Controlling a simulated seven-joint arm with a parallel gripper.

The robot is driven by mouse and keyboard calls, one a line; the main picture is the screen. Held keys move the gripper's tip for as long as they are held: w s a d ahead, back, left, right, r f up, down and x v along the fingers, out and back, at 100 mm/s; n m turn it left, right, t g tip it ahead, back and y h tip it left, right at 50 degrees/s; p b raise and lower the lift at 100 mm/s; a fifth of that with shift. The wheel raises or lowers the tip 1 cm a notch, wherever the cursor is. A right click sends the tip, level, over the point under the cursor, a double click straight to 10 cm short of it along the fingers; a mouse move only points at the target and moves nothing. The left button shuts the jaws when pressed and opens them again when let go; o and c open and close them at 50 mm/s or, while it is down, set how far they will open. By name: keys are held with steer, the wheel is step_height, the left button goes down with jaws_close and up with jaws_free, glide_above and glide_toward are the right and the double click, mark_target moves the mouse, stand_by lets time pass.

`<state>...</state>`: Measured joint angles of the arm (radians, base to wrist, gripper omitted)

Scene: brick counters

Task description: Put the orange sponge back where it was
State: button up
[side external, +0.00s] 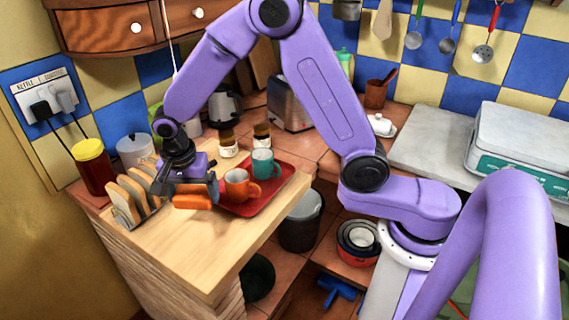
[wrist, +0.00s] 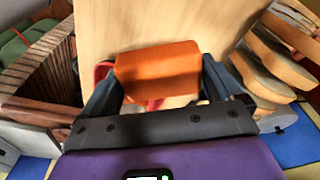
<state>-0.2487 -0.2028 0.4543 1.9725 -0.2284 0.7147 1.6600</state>
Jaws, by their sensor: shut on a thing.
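The orange sponge (side external: 192,202) is between the jaws of my gripper (side external: 196,190), over the wooden worktop (side external: 220,255). The wrist view shows the sponge (wrist: 158,70) spanning the gap between the two fingers of my gripper (wrist: 160,82), with pale wood beyond it. Whether the sponge touches the worktop or hangs just above it, I cannot tell. The gripper hides part of the sponge's top in the side view.
A toast rack with bread slices (side external: 130,198) stands left of the gripper. A red tray (side external: 288,176) with an orange mug (side external: 238,186) and a teal mug (side external: 264,164) lies close on the right. The front worktop is clear.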

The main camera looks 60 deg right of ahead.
steer(key=s+d+r+m, duration=0.2)
steer(key=d, duration=1.1)
steer(key=s+d+m+g, duration=0.1)
steer(key=s+d+m, duration=0.1)
steer(key=s+d, duration=0.65)
steer(key=s+d+m, duration=0.2)
steer(key=s+d, duration=0.3)
steer(key=d, duration=0.6)
glide_above(295, 157)
steer(key=a, duration=0.1)
steer(key=f, duration=0.8)
steer(key=shift+s+f, duration=0.15)
steer(key=shift+s, duration=0.2)
steer(key=shift+w+f, duration=0.25)
steer(key=shift+f, duration=0.1)
steer(key=shift+w+d+f, duration=0.1)
steer(key=shift+f, duration=1.55)
